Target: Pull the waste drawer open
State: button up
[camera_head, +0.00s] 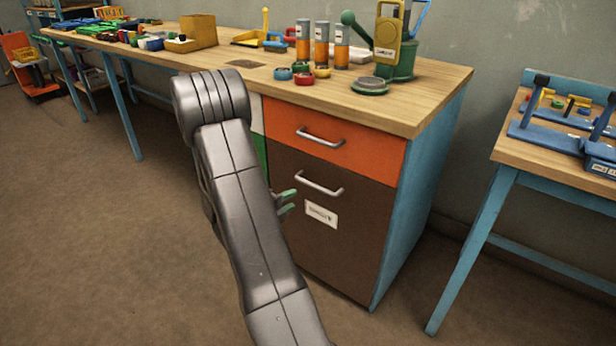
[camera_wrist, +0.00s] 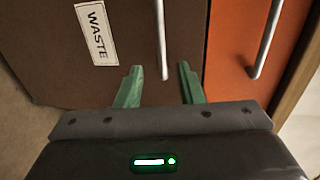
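The waste drawer (camera_head: 345,235) is the tall brown front below the orange drawer, and it looks flush with the cabinet. Its white label (camera_head: 321,214) reads WASTE in the wrist view (camera_wrist: 96,33). The silver bar handle (camera_head: 319,184) is near the drawer's top edge. My gripper (camera_head: 288,201) is in front of the brown front, just left of and below the handle in the head view. In the wrist view my green fingers (camera_wrist: 160,84) are apart and empty. The handle (camera_wrist: 162,40) appears between the fingertips and seems still beyond them.
The orange drawer (camera_head: 360,145) with its own silver handle (camera_head: 320,137) is directly above. The wooden worktop (camera_head: 430,92) holds cylinders, coloured rings and a green press. A second table (camera_head: 500,150) stands at right. The floor in front looks clear.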

aim_at(315, 185)
jog(key=b+x, duration=0.2)
jog(key=x, duration=1.1)
jog(key=shift+w+d, duration=0.2)
jog(key=shift+w, duration=0.1)
grip_shut()
